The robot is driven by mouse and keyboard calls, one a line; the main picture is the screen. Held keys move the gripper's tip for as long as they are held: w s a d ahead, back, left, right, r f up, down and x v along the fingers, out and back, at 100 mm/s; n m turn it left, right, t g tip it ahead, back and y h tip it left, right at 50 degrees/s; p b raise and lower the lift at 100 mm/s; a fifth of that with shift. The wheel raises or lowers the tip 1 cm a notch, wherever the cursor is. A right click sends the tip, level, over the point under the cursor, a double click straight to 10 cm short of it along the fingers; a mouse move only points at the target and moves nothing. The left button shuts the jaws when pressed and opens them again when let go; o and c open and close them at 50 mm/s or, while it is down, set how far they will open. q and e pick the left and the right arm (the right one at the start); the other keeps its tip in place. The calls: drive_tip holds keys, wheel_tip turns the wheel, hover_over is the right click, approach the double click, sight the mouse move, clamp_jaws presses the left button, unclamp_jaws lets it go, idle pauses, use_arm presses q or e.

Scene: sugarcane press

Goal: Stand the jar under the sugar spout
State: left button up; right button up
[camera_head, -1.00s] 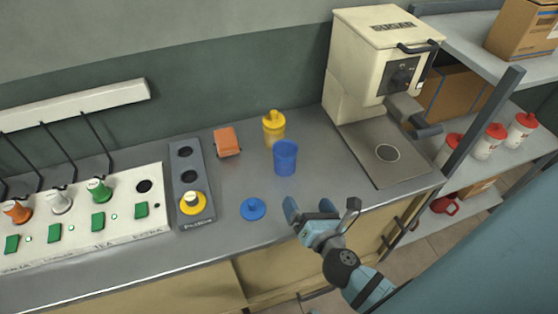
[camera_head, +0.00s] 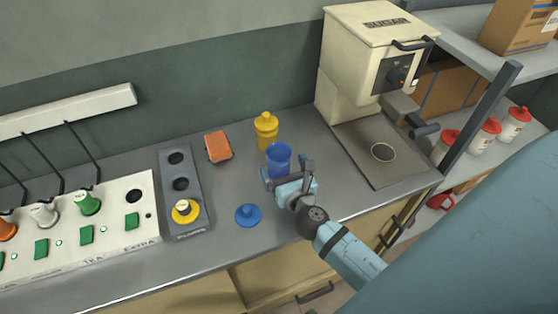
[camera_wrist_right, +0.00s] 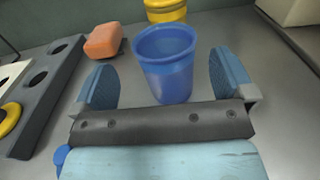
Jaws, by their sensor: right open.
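A blue open-topped jar (camera_head: 279,156) stands upright on the grey counter, and its lower part is hidden by my gripper in the head view. In the wrist view the blue jar (camera_wrist_right: 165,65) stands between the two fingers of my open right gripper (camera_head: 287,177), with gaps visible at both sides. The cream sugar machine (camera_head: 360,65) stands at the back right of the counter. Its spout (camera_head: 420,128) juts out over a flat metal plate with a round ring mark (camera_head: 383,152). My left gripper is not in view.
A blue lid (camera_head: 248,215) lies on the counter in front of the jar. A yellow lidded jar (camera_head: 266,130) stands just behind it, and an orange sponge (camera_head: 218,147) lies to the left. A grey holder (camera_head: 181,190) is further left. The counter between jar and machine is clear.

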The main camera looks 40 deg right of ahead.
sight(275, 145)
drive_tip(key=x, duration=0.5)
drive_tip(key=shift+s+d+p, duration=0.1)
drive_tip(key=shift+d+p, duration=0.15)
drive_tip(key=shift+p, duration=0.1)
drive_tip(key=c, duration=1.2)
drive_tip(key=shift+r, duration=0.2)
